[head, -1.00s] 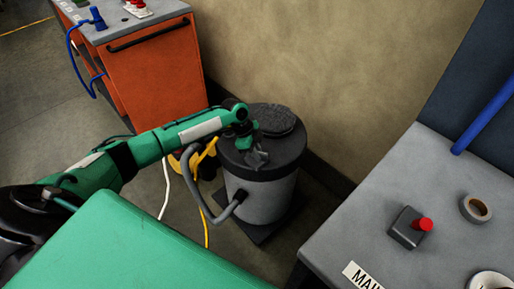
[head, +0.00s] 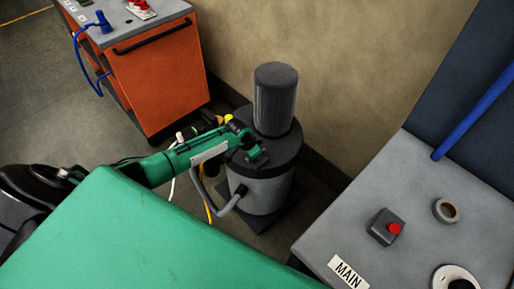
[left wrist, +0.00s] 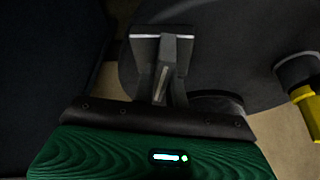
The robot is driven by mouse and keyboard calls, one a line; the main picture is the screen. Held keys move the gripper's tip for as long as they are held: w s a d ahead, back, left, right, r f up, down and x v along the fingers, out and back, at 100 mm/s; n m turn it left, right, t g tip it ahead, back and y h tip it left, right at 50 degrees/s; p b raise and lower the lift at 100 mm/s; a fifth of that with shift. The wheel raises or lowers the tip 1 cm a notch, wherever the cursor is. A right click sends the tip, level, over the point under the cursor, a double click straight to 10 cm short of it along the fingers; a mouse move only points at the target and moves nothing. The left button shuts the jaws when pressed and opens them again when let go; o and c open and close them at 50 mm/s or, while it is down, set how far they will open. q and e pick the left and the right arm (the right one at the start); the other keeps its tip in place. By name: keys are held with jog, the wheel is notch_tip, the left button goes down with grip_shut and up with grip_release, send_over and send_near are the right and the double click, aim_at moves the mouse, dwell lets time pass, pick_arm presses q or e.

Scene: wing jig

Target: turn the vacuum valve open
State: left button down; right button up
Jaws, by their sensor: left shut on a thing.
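The vacuum unit is a grey drum (head: 255,190) with a dark lid (head: 290,147), standing low by the wall. My left gripper (head: 259,157) is over the near side of its lid, at the end of my green arm. In the left wrist view, its dark jaws (left wrist: 162,62) are shut close together. The jaws largely cover what they hold, apparently the valve handle, so I cannot read its angle. Dark round surfaces of the unit lie behind them. My right gripper is not in view.
A tall dark ribbed cylinder (head: 275,100) rises from the lid behind my gripper. A grey hose (head: 228,203) joins the drum's side. An orange cart (head: 160,75) stands back left.

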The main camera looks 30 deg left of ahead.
pick_arm(q)
jog(key=shift+r+n+t+y+p, duration=0.1)
jog(key=shift+n+t+y+p, duration=0.25)
jog(key=shift+n+p, duration=0.8)
jog(key=c, duration=1.4)
grip_release()
jog(key=shift+c, duration=0.2)
jog(key=b+v, duration=0.1)
jog(key=v, duration=1.2)
jog(key=shift+r, duration=0.4)
